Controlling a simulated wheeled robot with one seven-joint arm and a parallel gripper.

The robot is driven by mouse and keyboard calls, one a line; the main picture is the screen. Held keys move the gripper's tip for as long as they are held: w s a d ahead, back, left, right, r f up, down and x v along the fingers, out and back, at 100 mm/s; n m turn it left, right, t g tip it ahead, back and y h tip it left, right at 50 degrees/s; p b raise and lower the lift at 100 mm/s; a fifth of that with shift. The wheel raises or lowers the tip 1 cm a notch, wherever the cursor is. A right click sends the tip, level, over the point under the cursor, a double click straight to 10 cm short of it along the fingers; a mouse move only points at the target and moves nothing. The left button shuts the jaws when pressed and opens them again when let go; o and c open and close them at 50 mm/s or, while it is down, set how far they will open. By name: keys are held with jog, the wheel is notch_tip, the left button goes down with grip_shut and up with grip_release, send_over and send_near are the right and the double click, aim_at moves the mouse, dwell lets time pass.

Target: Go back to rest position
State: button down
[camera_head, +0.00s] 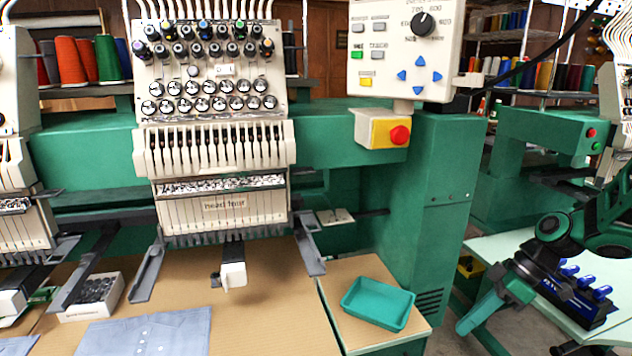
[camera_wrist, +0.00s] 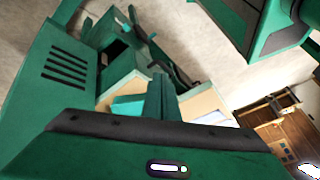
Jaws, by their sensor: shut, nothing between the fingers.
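My gripper (camera_head: 478,314) is in the lower right of the head view, at the end of my black and green arm. It points down and left, in front of the pale green table and to the right of the embroidery machine's green end column. In the wrist view its fingers (camera_wrist: 159,96) show close together, with nothing held between them. The wrist view is tilted and shows the machine's vented green side, floor and a wooden door.
A teal tray (camera_head: 378,303) sits on the brown machine table's right corner. A folded blue shirt (camera_head: 145,335) and a box of bobbins (camera_head: 92,297) lie at left.

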jog(key=s+d+r+m+h, duration=0.3)
jog(key=s+d+m, duration=0.1)
jog(key=s+m, duration=0.5)
jog(key=s+d+r+m+h, duration=0.3)
jog(key=s+m, duration=0.5)
jog(key=s, duration=0.3)
jog(key=shift+s+d+r+m+h, duration=0.3)
jog(key=shift+s+d+r+m, duration=0.15)
jog(key=shift+r, duration=0.35)
